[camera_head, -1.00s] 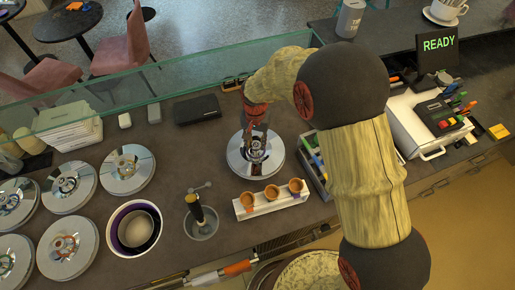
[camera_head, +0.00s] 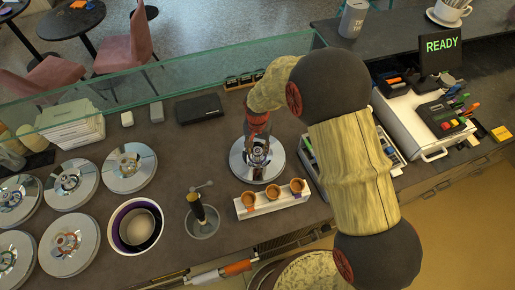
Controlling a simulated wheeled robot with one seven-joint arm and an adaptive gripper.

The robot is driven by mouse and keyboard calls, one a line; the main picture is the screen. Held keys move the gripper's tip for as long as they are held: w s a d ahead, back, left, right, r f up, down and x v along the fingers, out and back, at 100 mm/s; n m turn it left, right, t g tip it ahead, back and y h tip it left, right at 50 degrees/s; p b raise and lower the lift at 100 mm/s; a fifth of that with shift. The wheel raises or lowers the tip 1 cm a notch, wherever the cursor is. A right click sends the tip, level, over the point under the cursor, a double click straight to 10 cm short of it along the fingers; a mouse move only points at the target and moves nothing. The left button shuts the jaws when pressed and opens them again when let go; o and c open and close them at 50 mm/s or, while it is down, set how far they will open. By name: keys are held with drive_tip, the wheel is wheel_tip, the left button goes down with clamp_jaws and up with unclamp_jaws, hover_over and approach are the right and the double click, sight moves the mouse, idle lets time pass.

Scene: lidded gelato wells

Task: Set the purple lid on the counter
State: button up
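A round shiny metal lid (camera_head: 241,160) is right of centre on the dark counter (camera_head: 95,225), behind the cone holder. It looks level and at or very near the counter surface. Any purple on it is hidden or too small to tell. My gripper (camera_head: 257,150) reaches down from behind to the lid's central knob. The fingers are at the knob, but they are small and overlap it, so I cannot tell whether they grip it. An open well (camera_head: 112,240) with a purple inside ring shows at the lower left.
Several other metal lids (camera_head: 128,183) cover wells at the left. A small pot with a crank handle (camera_head: 203,222) and a white holder with orange cups (camera_head: 286,202) stand near the lid. A divided tray (camera_head: 310,165) is close on its right. A black case (camera_head: 199,108) lies behind.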

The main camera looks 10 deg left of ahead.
sight(257, 150)
drive_tip(key=shift+o, duration=0.9)
drive_tip(key=shift+r, duration=0.25)
wheel_tip(257, 150, up, 12)
drive_tip(key=shift+f+b, duration=0.15)
drive_tip(key=shift+b, duration=0.15)
